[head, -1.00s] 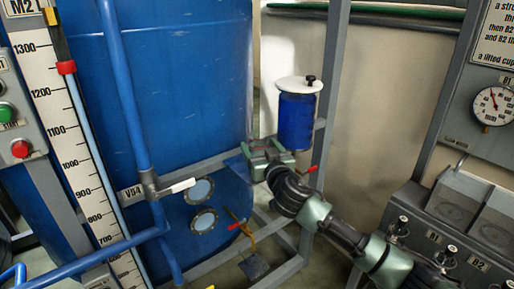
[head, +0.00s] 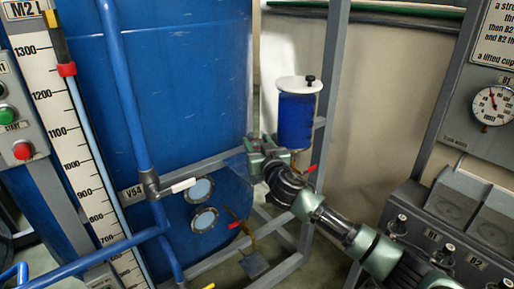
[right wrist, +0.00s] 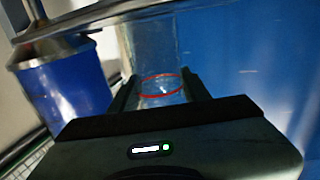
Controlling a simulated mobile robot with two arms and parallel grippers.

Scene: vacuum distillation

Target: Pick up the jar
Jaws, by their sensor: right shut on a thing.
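A clear glass jar (right wrist: 160,60) with a red ring round it stands between the two fingers in the right wrist view. My right gripper (right wrist: 158,90) is shut on it. In the head view my right gripper (head: 250,158) is in front of the blue tank, left of a blue vessel with a white lid. The jar is hard to make out there against the blue. Its base is hidden by the gripper body in the right wrist view. My left gripper is not in view.
The blue vessel (head: 295,122) stands close to the right of the gripper. A grey frame post (head: 328,105) rises beside it. The large blue tank (head: 190,80) fills the back left.

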